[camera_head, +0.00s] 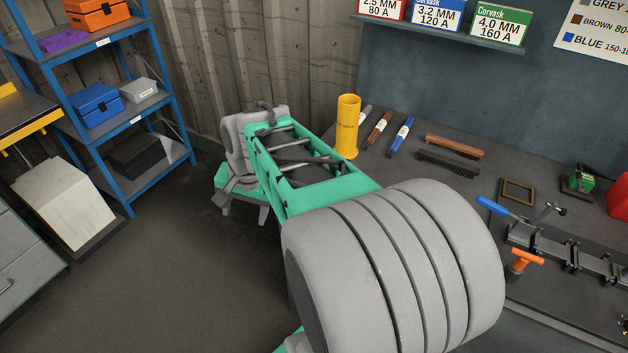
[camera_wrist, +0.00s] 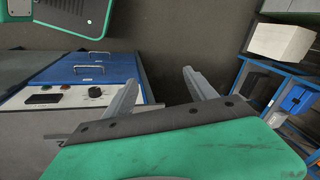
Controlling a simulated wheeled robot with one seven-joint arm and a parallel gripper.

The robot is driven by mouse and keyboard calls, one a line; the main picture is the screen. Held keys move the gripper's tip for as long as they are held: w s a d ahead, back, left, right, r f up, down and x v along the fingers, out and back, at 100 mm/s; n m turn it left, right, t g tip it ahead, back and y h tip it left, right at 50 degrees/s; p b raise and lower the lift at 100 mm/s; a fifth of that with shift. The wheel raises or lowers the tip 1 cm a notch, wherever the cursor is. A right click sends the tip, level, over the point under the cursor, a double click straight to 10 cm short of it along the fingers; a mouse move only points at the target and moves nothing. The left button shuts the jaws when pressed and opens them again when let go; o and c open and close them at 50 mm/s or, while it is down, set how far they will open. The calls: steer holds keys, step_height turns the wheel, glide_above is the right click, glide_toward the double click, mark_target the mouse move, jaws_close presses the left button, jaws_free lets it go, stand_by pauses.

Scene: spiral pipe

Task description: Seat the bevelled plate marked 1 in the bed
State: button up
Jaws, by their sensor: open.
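My gripper (camera_wrist: 160,82) shows in the wrist view with its two grey fingers spread apart and nothing between them. It is over bare floor, beside a blue-topped machine. In the head view I cannot make out the fingers; my arm fills the middle. A dark metal fixture (camera_head: 565,250) with a blue handle (camera_head: 497,207) and an orange clamp knob (camera_head: 524,259) lies on the workbench at right. It may be the bed, but I cannot tell. I cannot pick out a bevelled plate marked 1 in either view. My arm hides part of the bench.
The workbench (camera_head: 400,180) also bears a yellow tube (camera_head: 347,127), several marked rods, two brushes and a small brown frame (camera_head: 517,191). A blue shelf rack (camera_head: 130,110) stands at left. The blue-topped machine (camera_wrist: 95,65) is left of my fingers. Floor between rack and arm is clear.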

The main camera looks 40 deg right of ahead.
steer(key=o, duration=0.3)
steer(key=w+d+m+y+p, duration=0.1)
steer(key=w+d+m+p, duration=0.1)
steer(key=d+m, duration=0.9)
steer(key=d+p, duration=0.1)
steer(key=d, duration=0.3)
steer(key=shift+o, duration=0.9)
steer(key=s+d+f+m, duration=0.1)
steer(key=d+m, duration=0.2)
steer(key=d, duration=0.1)
steer(key=s+d+m+p, duration=0.1)
steer(key=s+d+m, duration=0.1)
steer(key=d+m, duration=0.1)
steer(key=s+d+f+m+t+p, duration=0.1)
steer(key=d+m, duration=0.2)
steer(key=d, duration=0.2)
steer(key=shift+s+d+f, duration=0.25)
steer(key=shift+f, duration=0.1)
steer(key=shift+m, duration=0.4)
steer(key=p+x, duration=0.1)
steer(key=x, duration=0.7)
steer(key=shift+d, duration=0.15)
